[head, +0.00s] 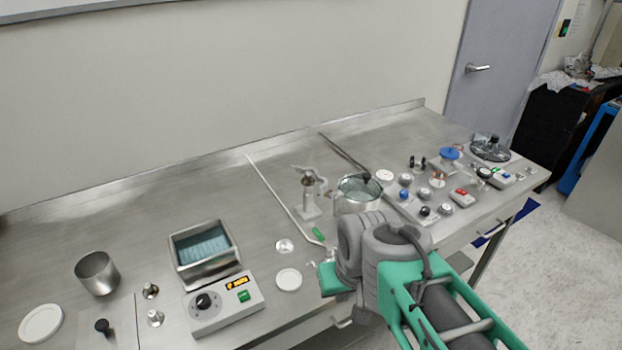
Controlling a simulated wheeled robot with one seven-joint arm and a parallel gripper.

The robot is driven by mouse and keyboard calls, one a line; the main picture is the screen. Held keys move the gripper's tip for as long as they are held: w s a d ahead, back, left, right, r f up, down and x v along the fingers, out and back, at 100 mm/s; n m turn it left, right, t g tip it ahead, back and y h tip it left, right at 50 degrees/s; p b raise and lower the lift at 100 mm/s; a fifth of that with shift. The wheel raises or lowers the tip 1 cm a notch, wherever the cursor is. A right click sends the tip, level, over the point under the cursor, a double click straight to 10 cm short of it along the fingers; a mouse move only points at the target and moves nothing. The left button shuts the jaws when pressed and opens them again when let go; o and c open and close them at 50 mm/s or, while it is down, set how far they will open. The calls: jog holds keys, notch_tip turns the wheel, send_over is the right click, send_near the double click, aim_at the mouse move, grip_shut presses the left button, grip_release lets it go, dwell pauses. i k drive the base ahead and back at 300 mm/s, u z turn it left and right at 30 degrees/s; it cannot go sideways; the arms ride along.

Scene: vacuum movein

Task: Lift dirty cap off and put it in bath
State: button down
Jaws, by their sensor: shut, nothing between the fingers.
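The bath (238,262) is an open rectangular steel tank of blue-green liquid at the left front of the steel bench. My gripper (322,268) is at the front edge of the bench, right of the bath. It is shut and empty, partly hidden by my wrist, and touches no cap that I can see. I cannot tell which piece is the dirty cap. Small round candidates are a silver disc (285,245), a white disc (288,279), a fitting with a dark brass-coloured top (151,291) and a silver fitting (155,317).
A control box (226,305) stands before the bath, a steel cup (97,272) and white lid (41,323) at left. Several knobs and switches (462,198) crowd the right. The back left is clear.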

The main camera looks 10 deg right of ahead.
aim_at(308, 181)
jog(key=u, duration=0.45)
jog(key=k, duration=0.55)
jog(key=u, duration=1.05)
jog(key=i, duration=1.05)
jog(key=z, duration=0.7)
